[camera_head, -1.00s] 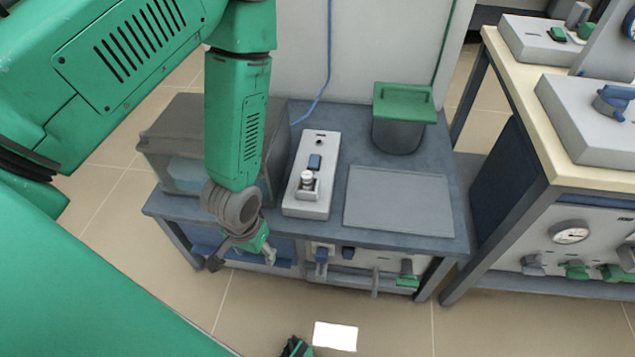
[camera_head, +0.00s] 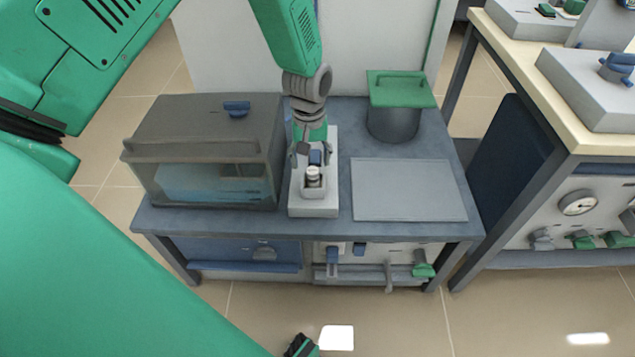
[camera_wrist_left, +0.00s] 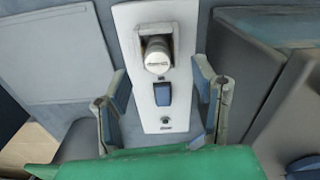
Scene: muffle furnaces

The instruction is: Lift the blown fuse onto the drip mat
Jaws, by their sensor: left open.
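The fuse (camera_head: 313,177) is a short pale cylinder seated upright in a holder on a narrow light-grey switch box (camera_head: 314,208). The fuse also shows in the left wrist view (camera_wrist_left: 157,57), at the upper middle. The drip mat (camera_head: 408,190) is a flat grey rectangle lying on the bench right of the box; it also shows at the upper left of the wrist view (camera_wrist_left: 58,52). My left gripper (camera_head: 312,152) is open and empty, above the box just behind the fuse. Its fingers (camera_wrist_left: 160,92) straddle the box's blue switch in the wrist view.
A dark box with a clear front (camera_head: 205,150) stands close left of the switch box. A grey pot with a green lid (camera_head: 395,112) stands behind the mat. Valves and levers line the bench front. A taller wooden-topped bench (camera_head: 555,110) is at the right.

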